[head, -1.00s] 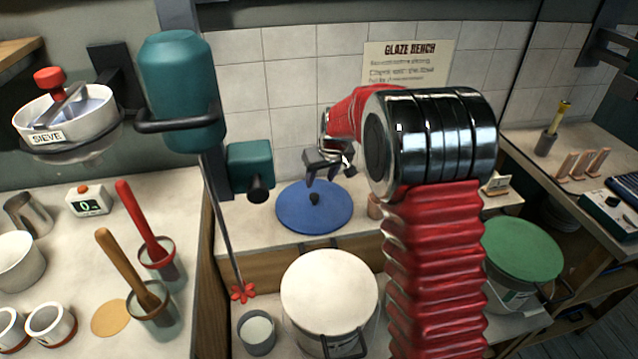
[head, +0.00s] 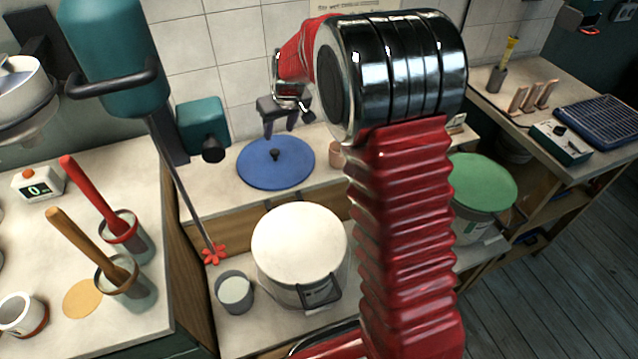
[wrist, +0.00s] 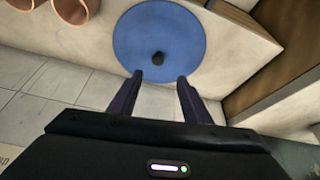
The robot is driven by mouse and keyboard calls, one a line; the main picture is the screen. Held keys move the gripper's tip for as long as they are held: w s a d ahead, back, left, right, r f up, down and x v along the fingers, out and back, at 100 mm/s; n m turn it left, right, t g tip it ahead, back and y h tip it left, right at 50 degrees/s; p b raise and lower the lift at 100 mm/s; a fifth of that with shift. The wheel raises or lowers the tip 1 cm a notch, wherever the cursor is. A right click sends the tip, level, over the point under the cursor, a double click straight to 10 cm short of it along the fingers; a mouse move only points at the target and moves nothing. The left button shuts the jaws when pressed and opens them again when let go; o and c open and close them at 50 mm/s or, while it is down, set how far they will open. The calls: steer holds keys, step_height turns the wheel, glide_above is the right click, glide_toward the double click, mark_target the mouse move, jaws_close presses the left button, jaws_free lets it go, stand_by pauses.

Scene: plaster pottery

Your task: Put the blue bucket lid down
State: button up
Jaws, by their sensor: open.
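The blue bucket lid (head: 262,174) lies flat on the pale bench ledge against the tiled wall, with a dark knob at its centre. It also shows in the wrist view (wrist: 185,35), where its knob stands beyond my fingertips. My gripper (head: 281,132) is open and empty, just above the lid's far side. In the wrist view my two fingers (wrist: 160,78) are spread apart, with nothing between them. The knob is apart from both fingers.
A bucket with a white top (head: 300,243) stands below the ledge in front of the lid. A green-lidded bucket (head: 482,183) is to the right. A teal mixer (head: 105,50) with a shaft stands left. Terracotta cups (wrist: 75,10) sit beside the lid.

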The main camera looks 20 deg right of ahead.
steer(key=s+r, duration=0.5)
steer(key=s, duration=0.4)
steer(key=s+a+r+m, duration=0.1)
steer(key=s+r, duration=0.4)
steer(key=s, duration=0.5)
steer(key=s+r, duration=0.5)
steer(key=s, duration=0.4)
steer(key=s+f+m+h, duration=0.1)
steer(key=s+f, duration=0.1)
steer(key=s, duration=0.9)
steer(key=shift+f+t, duration=0.2)
steer(key=shift+t, duration=0.2)
